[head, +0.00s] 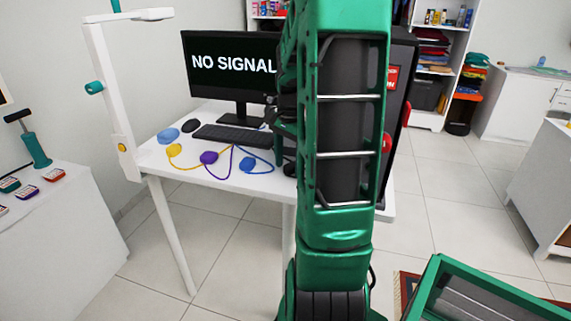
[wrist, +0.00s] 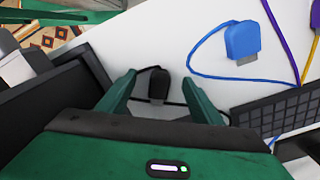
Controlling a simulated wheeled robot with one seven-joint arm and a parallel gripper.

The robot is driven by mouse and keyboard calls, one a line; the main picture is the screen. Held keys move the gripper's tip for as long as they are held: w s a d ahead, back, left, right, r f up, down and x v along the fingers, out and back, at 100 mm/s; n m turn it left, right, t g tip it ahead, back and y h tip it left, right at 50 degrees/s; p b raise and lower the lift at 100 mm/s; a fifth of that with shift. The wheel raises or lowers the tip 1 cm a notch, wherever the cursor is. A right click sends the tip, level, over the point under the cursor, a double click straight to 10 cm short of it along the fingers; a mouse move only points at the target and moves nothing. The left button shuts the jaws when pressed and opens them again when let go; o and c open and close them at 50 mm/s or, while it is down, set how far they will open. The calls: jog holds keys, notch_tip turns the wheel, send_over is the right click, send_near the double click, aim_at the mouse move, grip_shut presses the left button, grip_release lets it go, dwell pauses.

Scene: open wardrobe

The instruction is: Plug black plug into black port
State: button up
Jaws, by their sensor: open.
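The black plug (wrist: 158,86) lies on the white table with its thin black cable running out to both sides. In the wrist view my gripper (wrist: 158,78) is open, with one green finger on each side of the plug and a gap visible on both sides. The plug's lower end is close to my gripper's body. In the head view my arm hides the plug. A black computer tower (head: 402,85) stands on the table, partly behind my arm. I cannot make out the black port in either view.
A blue plug (wrist: 242,40) with a blue cable lies right of my gripper, and a keyboard (wrist: 280,108) is beside it. Yellow (head: 174,150) and purple (head: 208,157) plugs lie nearer the table's left front. The monitor (head: 230,65) reads NO SIGNAL. A dark object (wrist: 60,105) borders my gripper's left.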

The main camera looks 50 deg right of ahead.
dwell(0.5)
notch_tip(320, 180, up, 9)
dwell(1.1)
dwell(0.5)
jog(key=s+a+f+n, duration=0.2)
jog(key=s+a+n, duration=0.4)
jog(key=a, duration=0.3)
jog(key=s+a+f+n, duration=0.3)
jog(key=s+a+n, duration=0.4)
jog(key=s+a, duration=0.2)
jog(key=shift+s+a+f, duration=0.25)
jog(key=shift+a, duration=0.3)
